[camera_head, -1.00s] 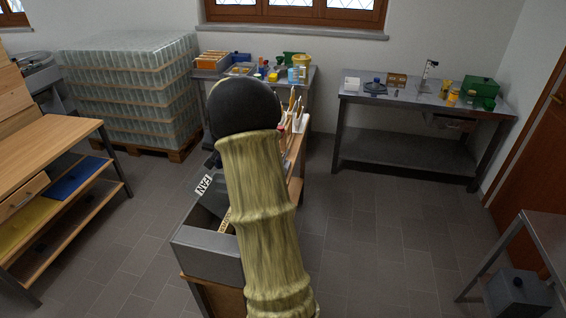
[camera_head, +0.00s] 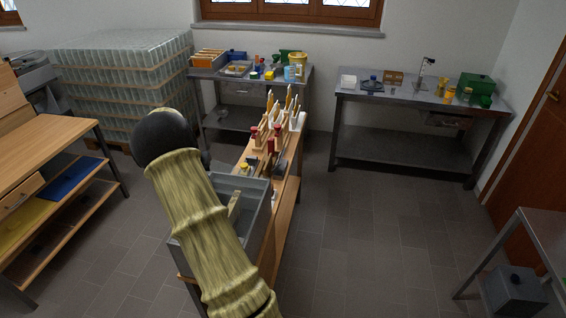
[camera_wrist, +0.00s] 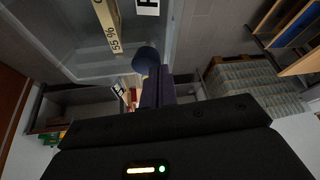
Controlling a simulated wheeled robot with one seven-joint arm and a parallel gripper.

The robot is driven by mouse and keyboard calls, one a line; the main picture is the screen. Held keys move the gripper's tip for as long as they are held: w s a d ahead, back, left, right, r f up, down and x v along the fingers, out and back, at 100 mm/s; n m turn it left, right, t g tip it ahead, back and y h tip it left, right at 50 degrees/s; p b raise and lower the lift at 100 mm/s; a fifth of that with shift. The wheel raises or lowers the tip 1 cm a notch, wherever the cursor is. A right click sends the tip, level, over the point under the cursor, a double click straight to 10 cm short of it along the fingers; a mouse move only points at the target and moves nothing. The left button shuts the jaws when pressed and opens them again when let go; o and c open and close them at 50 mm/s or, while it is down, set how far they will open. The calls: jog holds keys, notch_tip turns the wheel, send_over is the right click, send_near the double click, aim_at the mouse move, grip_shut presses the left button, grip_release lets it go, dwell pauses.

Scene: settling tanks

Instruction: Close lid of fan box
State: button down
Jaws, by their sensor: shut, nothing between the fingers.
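The fan box is an open grey box (camera_head: 254,210) on the near end of the wooden bench, partly hidden behind my arm. A pale strip (camera_head: 234,205) shows inside it. I cannot make out the lid apart from the box. My gripper (camera_wrist: 152,68) is shut and empty, close to the grey surface; I cannot tell whether it touches. In the head view my arm hides it.
The wooden bench (camera_head: 287,200) carries red-topped tools and several upright brushes beyond the box. A wooden table (camera_head: 40,160) stands left. Metal tables (camera_head: 410,98) stand at the back. The floor (camera_head: 370,240) right of the bench is clear.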

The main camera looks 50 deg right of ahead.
jog(key=shift+g+h, duration=0.3)
jog(key=shift+g, duration=0.4)
jog(key=f, duration=0.1)
jog(key=w+f+b, duration=0.1)
jog(key=f, duration=0.1)
jog(key=w+a+f, duration=0.1)
jog(key=f, duration=0.1)
jog(key=shift+w+f+b, duration=0.1)
jog(key=shift+f+b, duration=0.05)
jog(key=shift+b, duration=0.15)
jog(key=shift+s+a+f+b, duration=0.15)
jog(key=shift+s+f+b, duration=0.15)
jog(key=shift+f, duration=0.5)
jog(key=r+p, duration=0.1)
jog(key=r, duration=0.3)
jog(key=r+p, duration=0.1)
jog(key=r, duration=0.1)
jog(key=shift+w+p, duration=0.3)
jog(key=shift+p, duration=0.05)
jog(key=w+a+r+b, duration=0.3)
jog(key=w+a+b, duration=0.1)
jog(key=w+a, duration=0.2)
jog(key=shift+a, duration=0.45)
jog(key=shift+r, duration=0.1)
